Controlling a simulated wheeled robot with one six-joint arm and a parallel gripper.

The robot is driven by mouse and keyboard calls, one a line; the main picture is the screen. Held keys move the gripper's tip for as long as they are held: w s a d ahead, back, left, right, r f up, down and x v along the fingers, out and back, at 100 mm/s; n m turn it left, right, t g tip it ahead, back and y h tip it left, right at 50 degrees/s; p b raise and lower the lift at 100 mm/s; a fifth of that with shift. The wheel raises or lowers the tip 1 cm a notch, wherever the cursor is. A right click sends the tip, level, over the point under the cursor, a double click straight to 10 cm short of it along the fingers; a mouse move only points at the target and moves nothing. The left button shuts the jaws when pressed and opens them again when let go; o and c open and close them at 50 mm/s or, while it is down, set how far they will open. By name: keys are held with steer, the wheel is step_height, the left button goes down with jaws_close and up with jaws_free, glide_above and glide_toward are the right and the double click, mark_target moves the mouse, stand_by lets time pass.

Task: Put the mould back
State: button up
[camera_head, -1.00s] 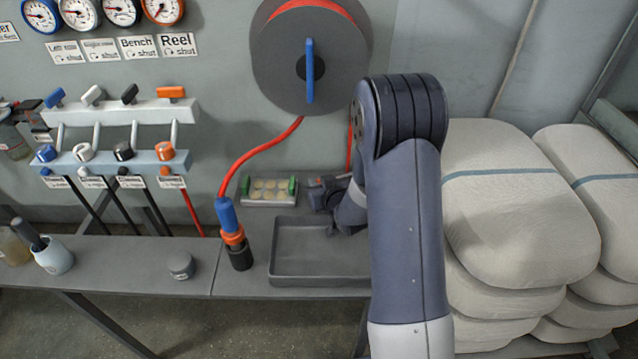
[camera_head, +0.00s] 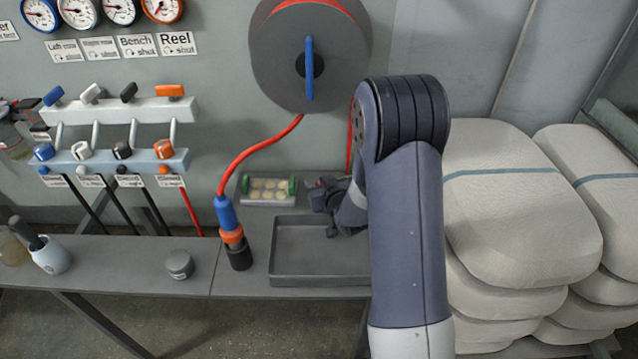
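A mould (camera_head: 268,191), a pale tray with round cream-coloured wells and green ends, lies flat on the bench against the wall. My gripper (camera_head: 318,198) is just right of the mould, low over the back of the bench, partly behind my own arm. A small orange detail shows near its tip. The fingers are too small and dark to tell whether they are open or shut, and I cannot tell whether they touch the mould.
A grey rectangular tray (camera_head: 285,279) stands in front of the mould, empty where visible. A red hose with a blue and orange fitting (camera_head: 229,222) stands left of it. A round tin (camera_head: 180,265) is further left. Stacked sacks (camera_head: 520,220) fill the right. A hose reel (camera_head: 280,60) hangs above.

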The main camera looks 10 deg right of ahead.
steer(key=shift+s+f, duration=0.2)
steer(key=shift+f, duration=0.15)
steer(key=shift+w+r+p, duration=0.1)
steer(key=shift+r+p, duration=0.4)
steer(key=shift+p, duration=0.4)
steer(key=v, duration=1.2)
steer(key=shift+w+r, duration=0.1)
steer(key=shift+r, duration=0.2)
steer(key=shift+w, duration=0.1)
steer(key=x, duration=0.8)
steer(key=f+b+x, duration=0.1)
steer(key=x, duration=0.3)
steer(key=shift+f, duration=0.1)
steer(key=shift+f+b, duration=0.1)
steer(key=shift+b, duration=0.2)
steer(key=shift+s, duration=0.2)
